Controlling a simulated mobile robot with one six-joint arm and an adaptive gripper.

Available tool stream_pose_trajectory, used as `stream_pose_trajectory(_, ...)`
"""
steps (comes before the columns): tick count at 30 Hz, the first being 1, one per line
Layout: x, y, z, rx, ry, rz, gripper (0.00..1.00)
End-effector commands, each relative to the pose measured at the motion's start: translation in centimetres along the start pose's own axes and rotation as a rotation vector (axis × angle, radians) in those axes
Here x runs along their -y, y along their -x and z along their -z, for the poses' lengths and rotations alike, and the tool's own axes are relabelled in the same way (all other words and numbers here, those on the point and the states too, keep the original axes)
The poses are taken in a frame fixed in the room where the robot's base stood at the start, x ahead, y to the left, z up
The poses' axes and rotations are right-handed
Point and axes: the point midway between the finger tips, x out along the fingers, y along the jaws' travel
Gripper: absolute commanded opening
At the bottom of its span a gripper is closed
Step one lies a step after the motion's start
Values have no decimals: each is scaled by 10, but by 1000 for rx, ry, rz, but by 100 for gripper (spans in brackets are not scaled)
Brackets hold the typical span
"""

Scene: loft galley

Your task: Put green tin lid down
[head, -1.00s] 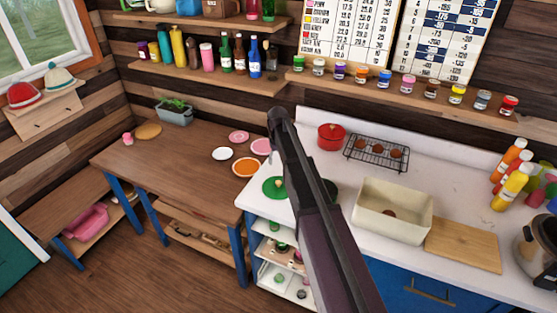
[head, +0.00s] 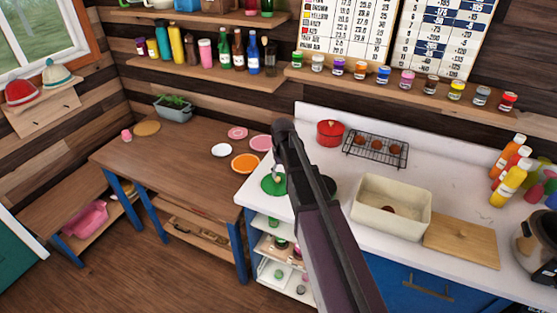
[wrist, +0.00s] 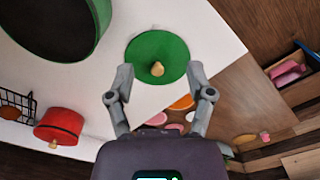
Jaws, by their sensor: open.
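The green tin lid (head: 272,184), a flat disc with a small tan knob, lies face up on the white counter (head: 252,199) near its left corner. In the wrist view the lid (wrist: 160,48) is whole, with its knob between and just beyond my fingertips. My gripper (wrist: 159,76) is open, with a finger to each side and nothing held. In the head view my arm hides most of the gripper and the lid's right edge. An open green tin (wrist: 97,14) with a dark inside stands beside the lid; my arm partly covers it in the head view.
A red pot (head: 330,133), a wire rack (head: 375,149), a cream basin (head: 390,207) and a cutting board (head: 461,243) are on the counter. A wooden table (head: 185,160) with several plates stands to the left. Bare counter lies in front of the lid.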

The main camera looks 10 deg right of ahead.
Motion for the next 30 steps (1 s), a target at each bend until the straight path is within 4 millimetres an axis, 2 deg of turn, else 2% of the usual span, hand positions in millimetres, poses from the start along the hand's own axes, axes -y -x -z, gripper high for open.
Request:
stream_pose_trajectory(1,4,0,-36,0,-12,0,68)
stream_pose_trajectory(6,12,0,-114,0,-54,0,68)
stream_pose_trajectory(9,14,0,-151,0,-75,-1,68)
stream_pose_trajectory(12,17,0,-177,0,-92,-1,68)
stream_pose_trajectory(15,19,0,-192,0,-102,-1,68)
stream_pose_trajectory(18,19,0,-197,0,-107,-1,68)
stream_pose_trajectory(30,19,-4,-196,0,-107,-1,68)
